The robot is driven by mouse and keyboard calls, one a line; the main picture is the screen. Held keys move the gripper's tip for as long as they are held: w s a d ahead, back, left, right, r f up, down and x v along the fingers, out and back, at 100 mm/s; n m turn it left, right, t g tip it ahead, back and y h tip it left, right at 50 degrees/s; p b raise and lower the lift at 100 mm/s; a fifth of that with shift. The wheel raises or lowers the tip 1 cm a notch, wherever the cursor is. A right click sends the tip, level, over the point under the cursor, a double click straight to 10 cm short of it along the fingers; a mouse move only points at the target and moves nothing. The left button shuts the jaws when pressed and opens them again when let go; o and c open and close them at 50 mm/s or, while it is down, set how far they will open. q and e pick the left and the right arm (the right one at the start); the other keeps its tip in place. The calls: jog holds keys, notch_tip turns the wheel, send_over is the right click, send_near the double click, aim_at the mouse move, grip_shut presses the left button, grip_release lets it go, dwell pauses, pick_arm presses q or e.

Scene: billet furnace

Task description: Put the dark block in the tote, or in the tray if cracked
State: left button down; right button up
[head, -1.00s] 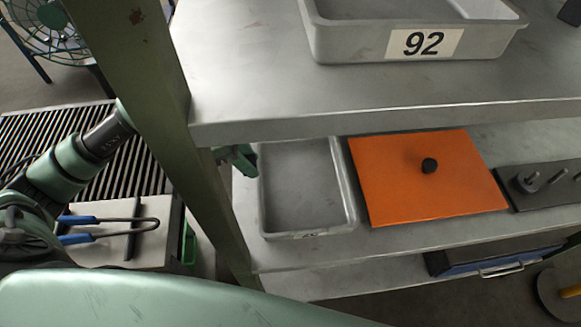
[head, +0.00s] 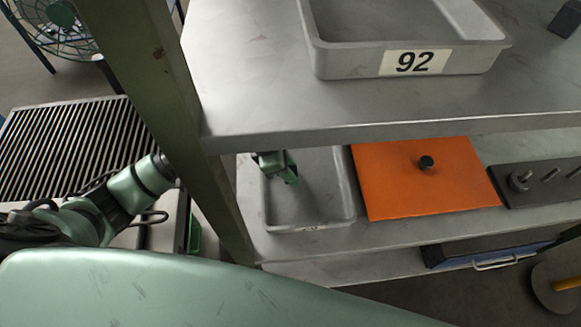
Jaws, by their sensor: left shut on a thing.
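My left gripper (head: 281,170) reaches in past the green post and is over the left part of the grey tray (head: 349,190) on the lower shelf. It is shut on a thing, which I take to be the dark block. That thing is almost wholly hidden by the gripper, so I cannot see whether it is cracked. The grey tote (head: 345,64) with the label 92 stands on the upper shelf; the part of its inside that shows is empty. Another dark block-like thing (head: 566,18) lies on the upper shelf at the far right. My right gripper is not in view.
The green post (head: 160,85) and the upper shelf's front edge (head: 400,129) stand close to my left arm. An orange plate (head: 424,185) with a black knob lies right of the tray. A dark pegged rack (head: 540,183) is farther right. A slatted grate (head: 70,145) is at left.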

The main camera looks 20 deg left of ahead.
pick_arm(q)
jog(key=c, duration=1.5)
grip_release()
jog(key=shift+f, duration=0.15)
jog(key=o, duration=0.4)
jog(key=shift+r, duration=0.2)
jog(key=b+v, duration=0.1)
jog(key=v, duration=1.1)
jog(key=shift+s+a, duration=0.1)
jog(key=shift+f, duration=0.1)
